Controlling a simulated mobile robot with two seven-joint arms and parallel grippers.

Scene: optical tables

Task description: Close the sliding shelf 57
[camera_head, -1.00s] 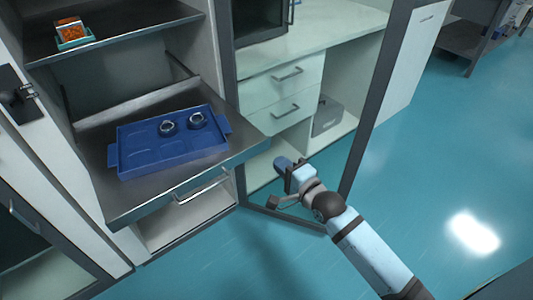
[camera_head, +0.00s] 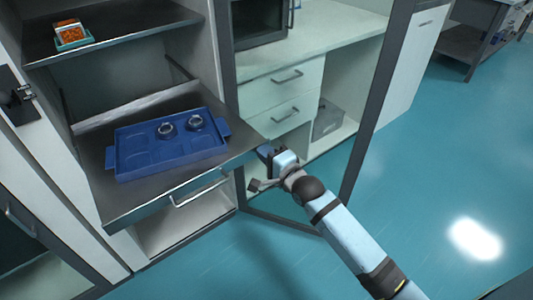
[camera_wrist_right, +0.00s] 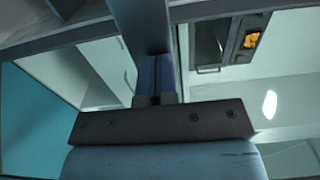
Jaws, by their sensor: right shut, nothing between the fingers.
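The sliding shelf (camera_head: 112,212) is a grey metal shelf pulled out of the cabinet at the left of the head view. My right gripper (camera_head: 264,151) is at the shelf's right front corner. It is shut and empty, with its fingertips close to the corner; I cannot tell whether they touch. In the right wrist view my gripper fingers (camera_wrist_right: 156,75) point at a dark grey edge that partly hides them. My left gripper is not in view.
A fixed shelf (camera_head: 130,42) above holds a small box with orange contents (camera_head: 69,36). A metal handle (camera_head: 200,194) is below the sliding shelf. A dark-framed glass door (camera_head: 372,110) stands beside my right arm. The teal floor (camera_head: 440,180) at right is clear.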

